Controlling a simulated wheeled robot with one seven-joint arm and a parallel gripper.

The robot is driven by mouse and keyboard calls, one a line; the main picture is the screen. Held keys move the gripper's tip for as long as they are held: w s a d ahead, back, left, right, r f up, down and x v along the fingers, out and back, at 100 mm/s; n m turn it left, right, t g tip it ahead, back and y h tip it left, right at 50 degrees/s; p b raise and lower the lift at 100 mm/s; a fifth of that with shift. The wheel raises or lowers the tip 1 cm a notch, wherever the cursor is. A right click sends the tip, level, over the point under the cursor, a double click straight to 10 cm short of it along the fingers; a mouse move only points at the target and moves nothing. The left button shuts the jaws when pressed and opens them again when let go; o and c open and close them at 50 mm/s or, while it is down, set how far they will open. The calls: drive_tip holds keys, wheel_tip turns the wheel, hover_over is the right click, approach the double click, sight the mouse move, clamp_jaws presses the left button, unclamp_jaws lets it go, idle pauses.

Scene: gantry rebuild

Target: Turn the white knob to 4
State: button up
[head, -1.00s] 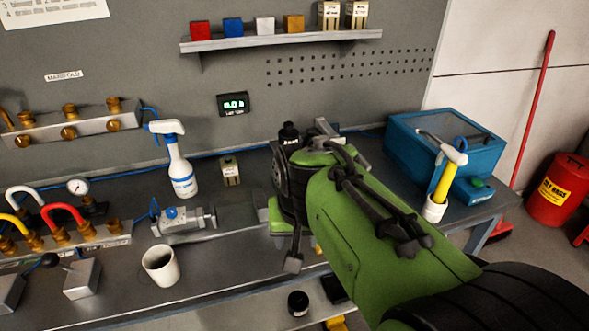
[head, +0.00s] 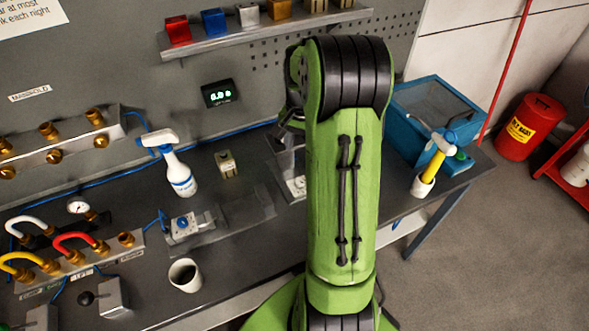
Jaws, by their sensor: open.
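A small white round part, possibly the white knob (head: 299,184), shows low on a grey upright device (head: 285,160), partly covered by my green arm. It is too small for me to read any marks or setting. A grey block with a blue knob (head: 182,222) lies further left on the bench. My arm rises through the middle right of the head view. My gripper is hidden behind it, so I cannot see its fingers or where they are relative to the white part.
A spray bottle (head: 180,175), a white mug (head: 185,274) and a brass-fitted manifold (head: 75,262) stand on the left of the bench (head: 225,255). A shelf (head: 262,30) hangs above.

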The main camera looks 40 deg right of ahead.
sight(299, 181)
wheel_tip(299, 181, down, 14)
drive_tip(key=shift+r+b, duration=0.2)
drive_tip(key=shift+b, duration=0.15)
drive_tip(key=shift+w+f, duration=0.15)
drive_tip(key=shift+f, duration=0.2)
clamp_jaws()
